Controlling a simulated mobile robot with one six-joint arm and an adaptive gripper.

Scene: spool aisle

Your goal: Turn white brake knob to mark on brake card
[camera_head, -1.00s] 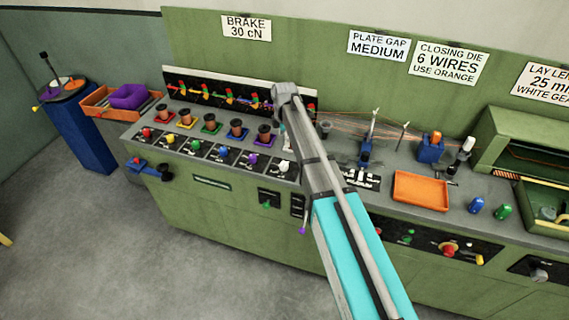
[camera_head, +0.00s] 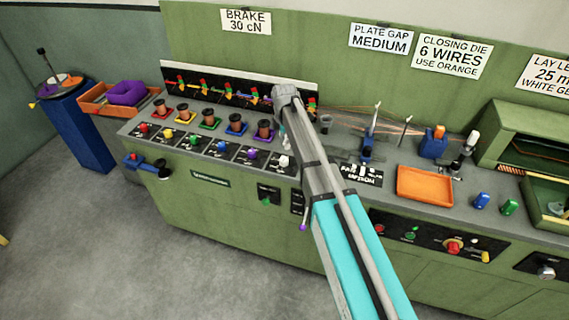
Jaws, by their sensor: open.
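The brake card (camera_head: 246,21) on the green back wall reads "BRAKE 30 cN". The white brake knob (camera_head: 284,161) stands at the right end of the row of coloured knobs, close to the left edge of my arm. The marks on its dial are too small to read. My arm reaches from the lower right over the bench, and its far bend is above and behind the white knob. My gripper is hidden behind the arm, so its fingers and their distance from the knob do not show.
Red, yellow, green, blue and purple knobs (camera_head: 250,153) sit left of the white one, with copper spools (camera_head: 236,123) behind them. An orange tray (camera_head: 425,186) lies right of my arm. A blue crank (camera_head: 148,164) sticks out at the left front. The floor in front is clear.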

